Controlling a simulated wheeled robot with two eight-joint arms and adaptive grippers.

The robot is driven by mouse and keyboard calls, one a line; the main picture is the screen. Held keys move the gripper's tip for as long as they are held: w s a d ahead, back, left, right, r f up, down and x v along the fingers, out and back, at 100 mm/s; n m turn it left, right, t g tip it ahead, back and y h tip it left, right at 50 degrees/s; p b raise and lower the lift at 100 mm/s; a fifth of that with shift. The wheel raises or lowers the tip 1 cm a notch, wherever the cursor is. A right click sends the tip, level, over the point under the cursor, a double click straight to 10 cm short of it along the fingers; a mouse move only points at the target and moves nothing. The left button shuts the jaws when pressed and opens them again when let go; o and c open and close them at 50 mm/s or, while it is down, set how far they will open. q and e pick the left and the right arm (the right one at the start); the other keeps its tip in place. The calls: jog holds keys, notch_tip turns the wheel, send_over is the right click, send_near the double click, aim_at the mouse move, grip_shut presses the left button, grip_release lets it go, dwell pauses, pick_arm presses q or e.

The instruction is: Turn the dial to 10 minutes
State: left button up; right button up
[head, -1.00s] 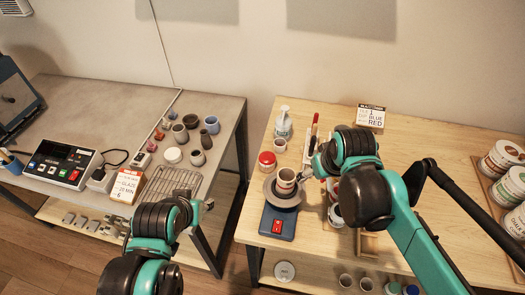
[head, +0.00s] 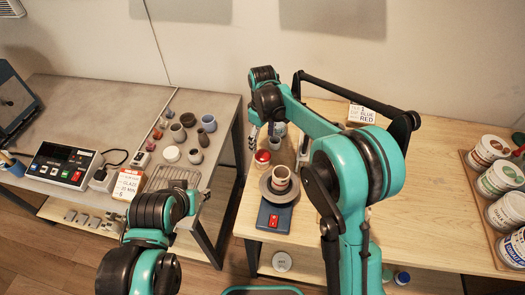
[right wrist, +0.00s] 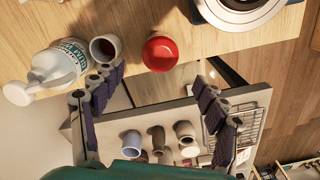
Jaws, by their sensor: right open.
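The control box (head: 60,165), dark-faced with a small display and a red button, lies at the left of the grey table in the head view. Its dial is too small to make out, and so is any setting. My right gripper (head: 262,137) is over the left back edge of the wooden table, far to the right of the box. In the right wrist view its jaws (right wrist: 155,97) are spread apart with nothing between them. My left arm (head: 160,210) is in front of the grey table; its fingers are hidden or unclear.
A glaze sign (head: 127,185), a wire rack (head: 172,180) and several small pots are right of the box. A gap separates the tables.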

aim_at(263, 154)
notch_tip(263, 154, down, 8)
jog(key=shift+r+b, duration=0.15)
jog(key=shift+b, duration=0.7)
jog(key=c, duration=1.2)
